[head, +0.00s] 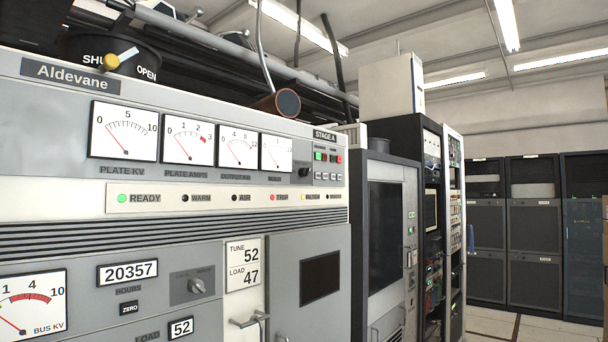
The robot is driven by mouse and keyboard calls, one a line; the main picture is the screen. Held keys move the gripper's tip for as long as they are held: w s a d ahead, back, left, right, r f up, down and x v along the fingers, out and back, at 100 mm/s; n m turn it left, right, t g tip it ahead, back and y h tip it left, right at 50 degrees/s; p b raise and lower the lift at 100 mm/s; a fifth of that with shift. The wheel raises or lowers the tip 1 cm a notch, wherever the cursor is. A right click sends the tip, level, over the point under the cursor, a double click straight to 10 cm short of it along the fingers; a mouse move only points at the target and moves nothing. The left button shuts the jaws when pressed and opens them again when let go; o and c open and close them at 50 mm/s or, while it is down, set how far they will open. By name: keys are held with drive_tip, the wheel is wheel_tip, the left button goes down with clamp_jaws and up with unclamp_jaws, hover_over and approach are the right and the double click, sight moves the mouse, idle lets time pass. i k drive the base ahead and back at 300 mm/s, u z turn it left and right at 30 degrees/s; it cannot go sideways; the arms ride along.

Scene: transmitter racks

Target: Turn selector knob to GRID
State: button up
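A small dark knob (304,172) sits at the right of the meter row on the grey Aldevane cabinet (210,90), beside the fourth meter (276,153). A silver knob (196,286) sits on a grey plate lower down, right of the hours counter (127,272). I cannot read a GRID label at either knob, nor tell which is the selector or where each points. The fourth meter's needle leans left of centre. My gripper is not in view.
A handle (250,319) stands out at the cabinet's lower front. A large SHUT/OPEN dial (110,55) and pipes are above. Equipment racks (390,220) continue to the right. Dark cabinets (533,230) line the far wall, with open floor (490,322) before them.

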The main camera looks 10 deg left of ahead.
sight(303, 172)
drive_tip(key=i, duration=0.8)
drive_tip(key=z, duration=0.3)
drive_tip(key=k, duration=0.2)
drive_tip(key=u, duration=2.85)
drive_tip(key=i, duration=0.5)
drive_tip(key=u, duration=0.05)
